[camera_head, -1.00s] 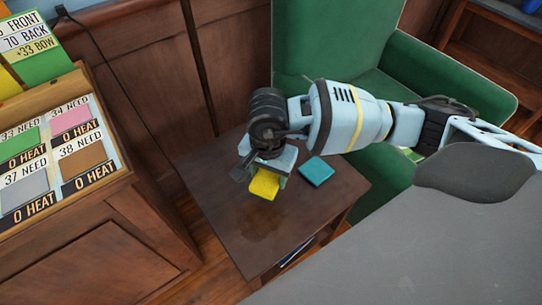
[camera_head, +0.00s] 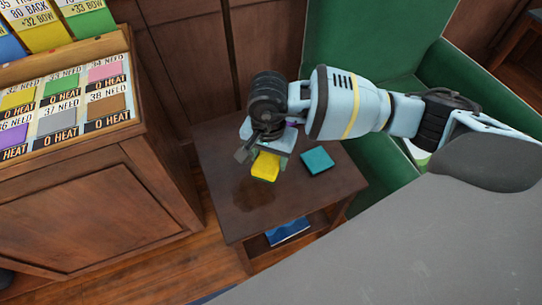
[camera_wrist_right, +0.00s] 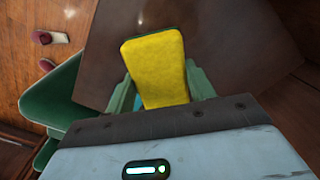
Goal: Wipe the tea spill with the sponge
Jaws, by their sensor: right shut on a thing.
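The yellow sponge (camera_head: 265,166) is held in my right gripper (camera_head: 268,152), above the small dark wood table. In the right wrist view the sponge (camera_wrist_right: 157,66) sits between the two green fingers of the gripper (camera_wrist_right: 160,88), which are shut on it. The tea spill (camera_head: 256,196) shows as a darker patch on the tabletop, just below the sponge in the head view. Whether the sponge touches the table is hard to tell. The spill is not clear in the wrist view. My left gripper is not in view.
A teal square item (camera_head: 317,160) lies on the table (camera_head: 315,195) right of the sponge. A blue item (camera_head: 287,232) is on the shelf below. A green armchair (camera_head: 375,165) stands behind at right, a wooden cabinet with cards (camera_head: 95,200) at left.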

